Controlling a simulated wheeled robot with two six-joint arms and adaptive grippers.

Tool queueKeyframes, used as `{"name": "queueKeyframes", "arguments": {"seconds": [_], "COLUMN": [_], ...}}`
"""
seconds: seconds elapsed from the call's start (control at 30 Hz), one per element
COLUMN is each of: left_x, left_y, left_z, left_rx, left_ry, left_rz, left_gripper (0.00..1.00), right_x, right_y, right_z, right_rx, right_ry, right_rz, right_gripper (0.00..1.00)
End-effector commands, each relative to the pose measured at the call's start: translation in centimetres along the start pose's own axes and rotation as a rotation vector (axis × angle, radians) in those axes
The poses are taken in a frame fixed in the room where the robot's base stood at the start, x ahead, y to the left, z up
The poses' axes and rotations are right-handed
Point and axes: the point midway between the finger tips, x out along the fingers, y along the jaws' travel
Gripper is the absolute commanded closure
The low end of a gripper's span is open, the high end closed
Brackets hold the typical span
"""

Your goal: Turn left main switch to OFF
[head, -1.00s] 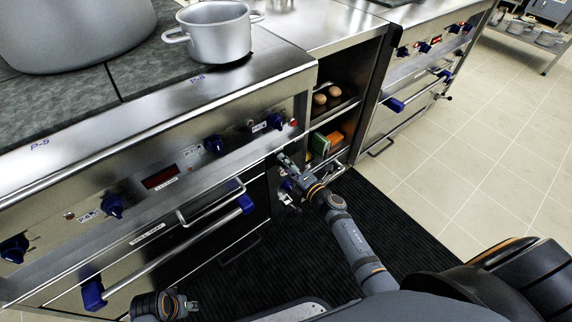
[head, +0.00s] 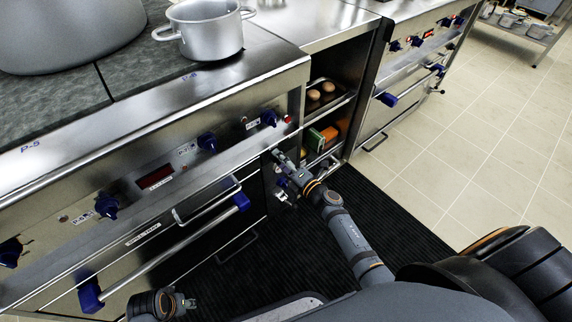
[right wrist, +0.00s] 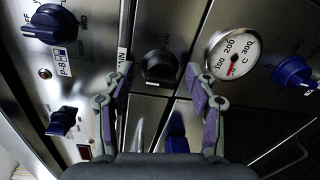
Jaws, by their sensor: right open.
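A black round knob (right wrist: 159,66) sits on the steel panel in the right wrist view, beside a partly hidden label (right wrist: 123,58) that seems to read MAIN. My right gripper (right wrist: 155,78) is open, with one finger on each side of this knob in the picture. Whether the fingers touch it, I cannot tell. In the head view my right gripper (head: 278,157) is at the narrow panel at the right end of the near stove (head: 150,130), and it hides the knob there. My left gripper (head: 190,302) is low at the bottom edge, away from the panel; its opening is unclear.
A temperature dial (right wrist: 232,54) and a blue knob (right wrist: 293,72) lie right of the black knob. Blue knobs (right wrist: 50,24) lie left of it. An oven handle (head: 165,250) juts from the stove front. An open shelf (head: 325,120) holds eggs and boxes.

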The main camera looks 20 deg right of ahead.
Motion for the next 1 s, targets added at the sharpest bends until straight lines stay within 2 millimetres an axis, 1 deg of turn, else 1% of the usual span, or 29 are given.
{"name": "queueKeyframes", "arguments": {"seconds": [0.07, 0.17, 0.3, 0.4, 0.5, 0.6, 0.67, 1.0], "left_x": [0.0, 0.0, 0.0, 0.0, 0.0, 0.0, 0.0, 0.0], "left_y": [0.0, 0.0, 0.0, 0.0, 0.1, 0.1, 0.1, 0.1], "left_z": [0.0, 0.0, 0.0, 0.0, 0.1, 0.1, 0.1, 0.1], "left_rx": [0.0, 0.0, 0.0, 0.0, 0.0, 0.0, 0.0, 0.0], "left_ry": [0.0, 0.0, 0.0, 0.0, 0.0, 0.0, 0.0, 0.0], "left_rz": [0.0, 0.0, 0.001, 0.001, 0.001, 0.001, 0.001, 0.001], "left_gripper": [0.6, 0.6, 0.6, 0.6, 0.6, 0.6, 0.6, 0.6], "right_x": [-1.1, -3.4, -7.0, -9.0, -10.6, -11.4, -11.6, -11.6], "right_y": [-0.2, -0.2, -0.2, -0.1, -0.1, 0.0, 0.0, 0.0], "right_z": [0.0, -0.1, -0.1, -0.1, 0.0, 0.0, 0.0, 0.0], "right_rx": [-0.001, -0.002, -0.001, -0.001, -0.002, -0.001, -0.001, 0.0], "right_ry": [0.0, 0.002, 0.002, 0.003, 0.002, 0.001, 0.001, 0.0], "right_rz": [-0.003, -0.004, -0.005, -0.003, -0.002, -0.001, 0.0, 0.001], "right_gripper": [0.43, 0.43, 0.43, 0.43, 0.43, 0.43, 0.43, 0.43]}}
